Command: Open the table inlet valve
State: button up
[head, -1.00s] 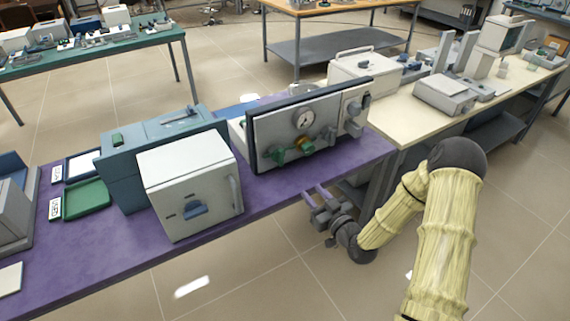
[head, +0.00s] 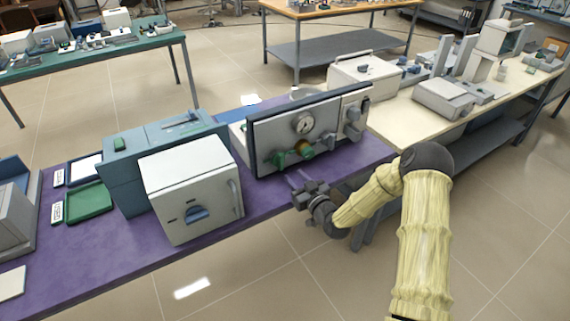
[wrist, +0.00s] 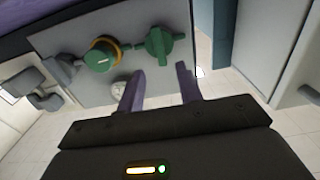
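A grey upright panel (head: 275,133) with a dark frame stands on the purple table. Low on it are a plain green knob (head: 278,159) and, to its right, a green knob with a yellow-orange ring (head: 304,149). In the wrist view, the plain green knob (wrist: 160,45) is ahead of the fingertips and the ringed knob (wrist: 100,55) is to its left. I cannot read which one is the inlet valve. My gripper (head: 297,181) is open and empty in front of the panel, at the table's edge. In the wrist view its fingers (wrist: 161,80) are apart, touching neither knob.
A round gauge (head: 304,123) sits above the knobs, with grey fittings (head: 354,118) at the panel's right. A white furnace box (head: 195,180) stands close on the left, beside a blue-grey box (head: 120,170). A cream bench (head: 400,120) adjoins on the right. Floor in front is clear.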

aim_at(282, 162)
jog(key=x, duration=0.7)
jog(key=shift+w+a+p, duration=0.15)
jog(key=shift+w+p, duration=0.1)
jog(key=shift+p, duration=0.15)
grip_shut()
